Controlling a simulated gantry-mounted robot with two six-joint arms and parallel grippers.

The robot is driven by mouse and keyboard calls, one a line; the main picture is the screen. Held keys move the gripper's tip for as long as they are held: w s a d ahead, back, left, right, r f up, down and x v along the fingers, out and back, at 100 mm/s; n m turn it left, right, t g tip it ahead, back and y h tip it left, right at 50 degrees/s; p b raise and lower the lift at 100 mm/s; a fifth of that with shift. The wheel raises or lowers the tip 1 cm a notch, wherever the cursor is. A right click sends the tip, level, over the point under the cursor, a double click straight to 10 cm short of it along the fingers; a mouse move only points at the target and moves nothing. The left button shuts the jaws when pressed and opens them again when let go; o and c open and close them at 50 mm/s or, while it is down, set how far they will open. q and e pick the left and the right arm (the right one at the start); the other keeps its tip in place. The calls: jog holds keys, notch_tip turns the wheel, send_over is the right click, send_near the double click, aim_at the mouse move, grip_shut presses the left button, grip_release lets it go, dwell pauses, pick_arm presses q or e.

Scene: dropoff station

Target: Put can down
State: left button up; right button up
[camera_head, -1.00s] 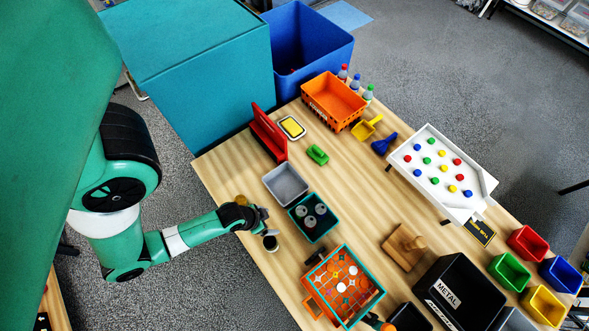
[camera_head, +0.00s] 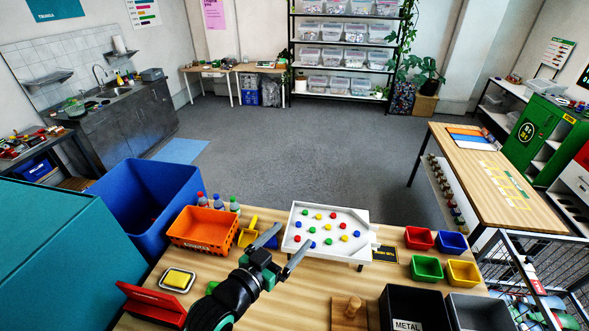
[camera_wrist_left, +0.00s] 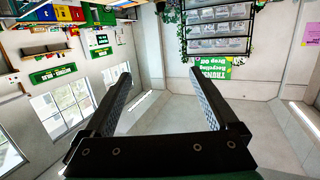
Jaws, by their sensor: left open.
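My left gripper (camera_head: 282,250) is raised over the table in the head view, with its two fingers spread and nothing between them. The left wrist view also shows the gripper (camera_wrist_left: 160,75) open and empty, facing the room's walls and windows. No can is identifiable in either current view. The near part of the table is below the head view's bottom edge. My right gripper is not in view.
An orange crate (camera_head: 203,229), a white board with coloured knobs (camera_head: 325,246) and a black METAL bin (camera_head: 414,306) stand on the table. Small coloured bins (camera_head: 427,268) sit at the right. A blue bin (camera_head: 150,209) stands behind left. The air around the gripper looks clear.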

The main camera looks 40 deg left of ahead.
pick_arm(q)
jog(key=w+d+r+m+t+h, duration=0.1)
jog(key=d+r+t, duration=0.2)
jog(key=r, duration=0.8)
jog(key=w+d+r+t, duration=0.1)
jog(key=d+r+t, duration=0.15)
jog(key=r, duration=0.75)
jog(key=s+d+r+t+h, duration=0.1)
jog(key=s+d+r+t, duration=0.1)
jog(key=r, duration=0.5)
jog(key=s+d+r+m+t+h, duration=0.1)
jog(key=s+d+r+t, duration=0.1)
jog(key=s+r, duration=0.2)
jog(key=s+d+r+t+h, duration=0.2)
jog(key=s+r, duration=0.2)
jog(key=r, duration=0.7)
jog(key=shift+d+m, duration=0.25)
jog(key=shift+m, duration=0.15)
jog(key=shift+w, duration=0.1)
